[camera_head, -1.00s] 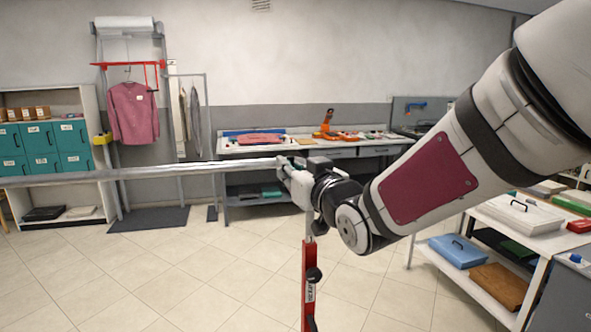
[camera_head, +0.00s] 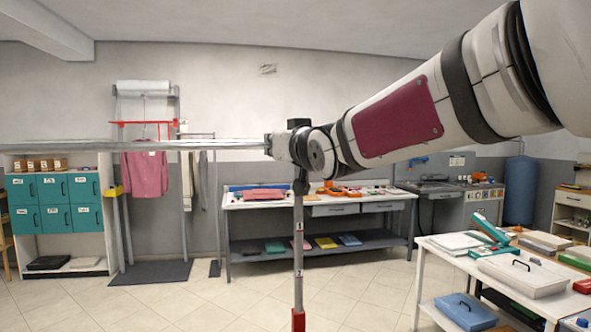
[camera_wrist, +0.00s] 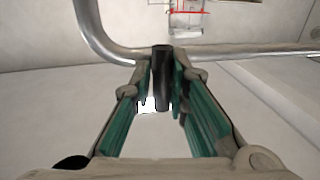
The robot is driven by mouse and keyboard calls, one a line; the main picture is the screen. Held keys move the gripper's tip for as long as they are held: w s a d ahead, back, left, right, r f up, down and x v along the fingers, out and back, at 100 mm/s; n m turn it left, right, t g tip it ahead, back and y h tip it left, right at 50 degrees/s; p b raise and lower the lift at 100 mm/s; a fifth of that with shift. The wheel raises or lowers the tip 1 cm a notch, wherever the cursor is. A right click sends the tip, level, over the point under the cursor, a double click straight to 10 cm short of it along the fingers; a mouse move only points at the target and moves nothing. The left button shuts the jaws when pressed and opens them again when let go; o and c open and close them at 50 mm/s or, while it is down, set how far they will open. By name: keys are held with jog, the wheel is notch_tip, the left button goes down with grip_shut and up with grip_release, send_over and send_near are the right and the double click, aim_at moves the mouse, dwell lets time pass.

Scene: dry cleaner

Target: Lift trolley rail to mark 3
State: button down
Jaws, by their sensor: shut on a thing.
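The trolley rail (camera_head: 120,146) is a long grey metal bar running level from the left edge to my gripper (camera_head: 272,146). In the wrist view, my gripper (camera_wrist: 161,82) has its green-lined fingers shut on a dark upright grip (camera_wrist: 160,70) beside the rail's bent metal tube (camera_wrist: 100,42). The post goes down into a red sleeve (camera_head: 298,320) at the bottom edge. The post's top joint is partly hidden by my wrist.
A workbench (camera_head: 320,203) stands behind the post. A white table (camera_head: 450,262) with boxes is at the right. Teal lockers (camera_head: 55,203) and a hanging pink garment (camera_head: 145,174) are at the left. The floor between is clear.

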jog(key=shift+r+p, duration=0.35)
jog(key=shift+r, duration=1.3)
jog(key=c, duration=1.5)
grip_release()
jog(key=shift+c, duration=0.2)
jog(key=shift+f, duration=0.15)
jog(key=shift+s+d, duration=0.2)
jog(key=shift+s, duration=0.05)
jog(key=v, duration=1.1)
jog(key=shift+s, duration=0.2)
